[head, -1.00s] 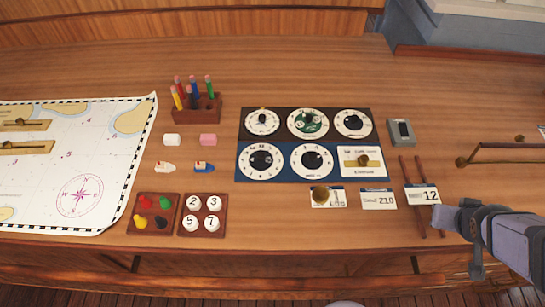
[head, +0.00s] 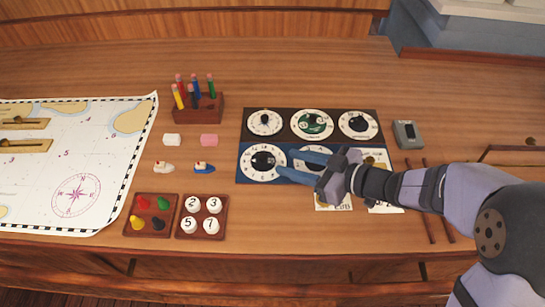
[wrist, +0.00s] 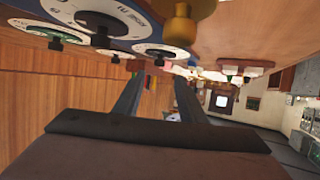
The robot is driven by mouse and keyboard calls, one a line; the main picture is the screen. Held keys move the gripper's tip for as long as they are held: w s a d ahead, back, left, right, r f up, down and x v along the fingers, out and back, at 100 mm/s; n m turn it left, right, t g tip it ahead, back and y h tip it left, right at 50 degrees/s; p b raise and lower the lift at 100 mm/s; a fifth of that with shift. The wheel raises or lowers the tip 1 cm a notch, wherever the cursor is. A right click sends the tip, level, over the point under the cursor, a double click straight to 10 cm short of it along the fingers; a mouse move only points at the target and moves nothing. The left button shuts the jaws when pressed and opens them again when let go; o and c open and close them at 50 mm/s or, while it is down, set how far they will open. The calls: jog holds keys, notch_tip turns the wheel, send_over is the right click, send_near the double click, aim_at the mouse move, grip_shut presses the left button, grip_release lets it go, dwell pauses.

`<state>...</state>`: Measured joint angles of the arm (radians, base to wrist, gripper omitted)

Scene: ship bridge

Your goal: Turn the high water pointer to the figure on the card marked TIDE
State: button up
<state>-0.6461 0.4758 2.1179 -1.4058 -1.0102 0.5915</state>
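The dial panel (head: 241,160) holds several white dials with black knobs; I cannot read which is high water. My gripper (head: 284,163) is open and empty over the lower row, its fingers pointing left. It covers much of the lower middle dial (head: 300,153); the lower left dial (head: 263,161) lies just beyond the fingertips. In the wrist view both fingers stand apart (wrist: 157,85), with a dial (wrist: 150,49) and a brass knob (wrist: 181,26) above them. My arm hides the card showing 12. A white card (head: 336,206) stays partly visible; I cannot read TIDE.
A pencil block (head: 205,108) stands behind and left. Pink (head: 209,140) and white blocks, toy boats, peg and number trays (head: 201,228) lie left of the panel. A grey box (head: 407,134) sits right of it. The chart (head: 100,160) covers the left side.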

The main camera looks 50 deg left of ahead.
aim_at(264, 155)
jog(key=shift+p+x, duration=0.65)
jog(key=shift+x, duration=3)
jog(key=shift+w, duration=0.1)
grip_shut()
